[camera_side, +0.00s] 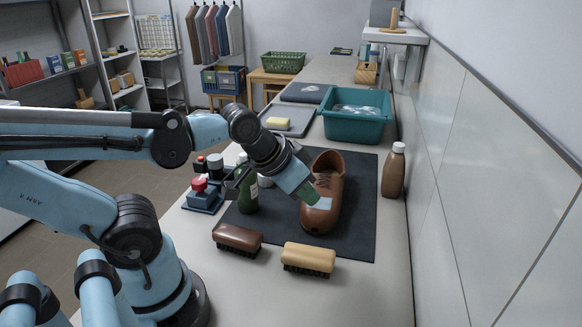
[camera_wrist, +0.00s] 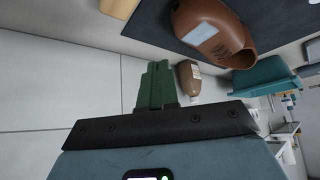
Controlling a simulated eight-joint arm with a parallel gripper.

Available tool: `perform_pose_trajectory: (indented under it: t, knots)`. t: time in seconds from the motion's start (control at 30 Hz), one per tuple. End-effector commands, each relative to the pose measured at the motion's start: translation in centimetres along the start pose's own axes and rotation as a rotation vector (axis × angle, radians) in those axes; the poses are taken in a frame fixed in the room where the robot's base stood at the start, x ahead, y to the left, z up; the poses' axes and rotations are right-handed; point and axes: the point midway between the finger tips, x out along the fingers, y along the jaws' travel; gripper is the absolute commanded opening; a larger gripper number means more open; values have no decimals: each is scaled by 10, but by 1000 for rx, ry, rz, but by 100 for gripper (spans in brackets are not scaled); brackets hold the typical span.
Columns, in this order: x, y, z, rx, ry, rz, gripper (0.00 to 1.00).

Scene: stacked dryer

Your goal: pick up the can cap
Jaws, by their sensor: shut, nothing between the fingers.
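My gripper (camera_side: 310,196) is above the brown shoe (camera_side: 325,175) in the side view. Its green fingers are together and empty in the wrist view (camera_wrist: 155,86). The shoe carries a pale patch near its toe and also shows in the wrist view (camera_wrist: 215,35). I cannot tell for certain which thing is the can cap. A pale round thing (camera_side: 265,181), partly hidden by my wrist, is beside the bottle. None is in my gripper.
A dark mat (camera_side: 356,225) lies under the shoe. Two brushes, dark brown (camera_side: 237,238) and tan (camera_side: 308,258), lie in front. A brown bottle (camera_side: 393,170) stands right, by the wall. A teal bin (camera_side: 353,128) is behind. A red-knobbed item (camera_side: 200,184) sits left.

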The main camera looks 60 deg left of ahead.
Motion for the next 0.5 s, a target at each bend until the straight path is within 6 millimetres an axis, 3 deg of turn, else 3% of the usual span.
perform_pose_trajectory:
  t: [0.33,0.5]
  knots:
    - [0,0,0,0,0,0,2]
    - [0,0,0,0,0,0,28]
